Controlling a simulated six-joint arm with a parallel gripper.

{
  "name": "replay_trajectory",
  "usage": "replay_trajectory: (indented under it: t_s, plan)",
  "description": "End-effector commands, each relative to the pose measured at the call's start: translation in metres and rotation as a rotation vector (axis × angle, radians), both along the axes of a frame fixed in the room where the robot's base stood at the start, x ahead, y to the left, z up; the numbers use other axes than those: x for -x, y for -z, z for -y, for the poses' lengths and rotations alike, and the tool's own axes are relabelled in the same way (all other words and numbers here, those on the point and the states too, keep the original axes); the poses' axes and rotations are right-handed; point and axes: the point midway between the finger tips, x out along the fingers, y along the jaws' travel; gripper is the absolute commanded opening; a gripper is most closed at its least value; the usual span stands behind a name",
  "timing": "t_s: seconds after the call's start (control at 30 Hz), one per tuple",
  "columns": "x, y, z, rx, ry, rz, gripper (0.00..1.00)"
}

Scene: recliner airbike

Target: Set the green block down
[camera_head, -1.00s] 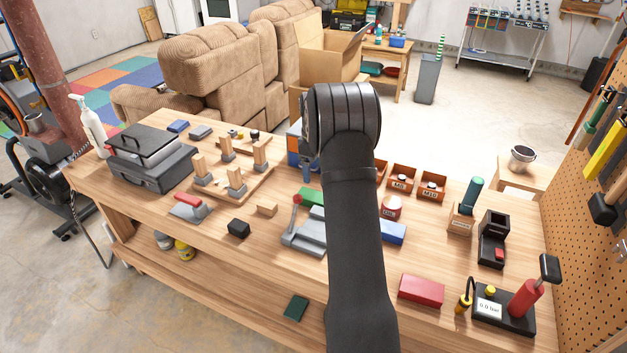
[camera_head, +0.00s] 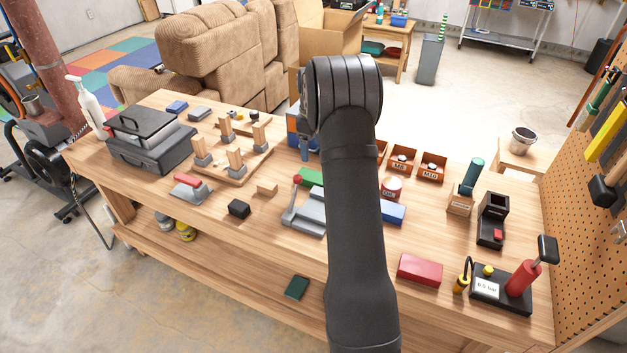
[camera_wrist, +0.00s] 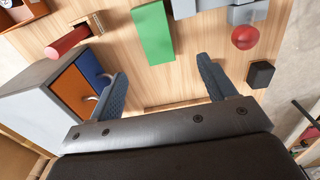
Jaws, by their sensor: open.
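The green block (camera_wrist: 153,33) lies flat on the wooden workbench (camera_wrist: 180,85), seen from above in the wrist view. In the head view the green block (camera_head: 311,177) is partly hidden by my arm. My gripper (camera_wrist: 162,68) is open, its two blue-grey fingers spread wide with nothing between them. The block lies just beyond the fingertips in the wrist picture, apart from both fingers. The height of the fingers above the bench is hard to tell. In the head view my wrist and arm hide most of the gripper.
A cabinet with orange and blue drawers (camera_wrist: 75,88) stands close to the left finger. A grey fixture with a red ball knob (camera_wrist: 245,37) and a black cube (camera_wrist: 260,74) are at right. A red block (camera_head: 420,269) lies nearer the bench front. Bare wood surrounds the green block's near end.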

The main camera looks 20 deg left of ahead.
Motion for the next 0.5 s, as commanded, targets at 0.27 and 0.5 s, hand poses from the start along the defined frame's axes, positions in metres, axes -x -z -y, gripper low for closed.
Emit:
replay_trajectory:
  t_s: [0.27,0.5]
  plan:
    - [0.000,0.056,0.000,0.001,0.000,-0.001,0.76]
    - [-0.001,0.072,0.000,0.000,0.000,0.001,0.76]
